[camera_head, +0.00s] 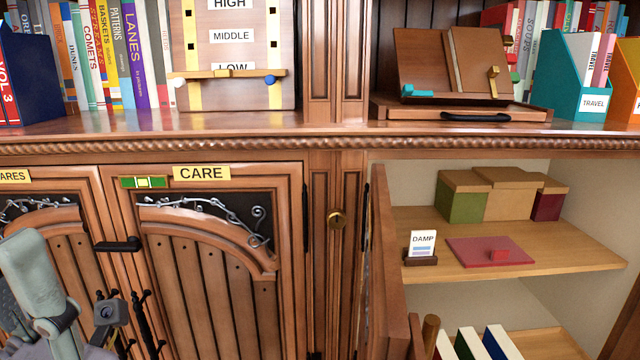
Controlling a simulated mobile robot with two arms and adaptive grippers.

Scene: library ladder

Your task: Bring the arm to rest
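My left arm (38,285) comes in at the lower left, in front of the left cabinet doors. Its grey links bend down toward the bottom edge. Dark parts that look like my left gripper (140,322) show beside it, against the lower part of the CARE door (215,260). I see nothing held there, but the fingers are too dark and small to tell whether they are open or shut. My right arm and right gripper are not in view.
The right cabinet door (388,270) stands open, its edge jutting forward. Inside, a shelf (590,245) holds boxes (505,195), a DAMP card (422,244) and a red board (490,251). A black handle (118,245) sticks out near my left arm. The countertop (330,125) carries books and a bookstand (425,60).

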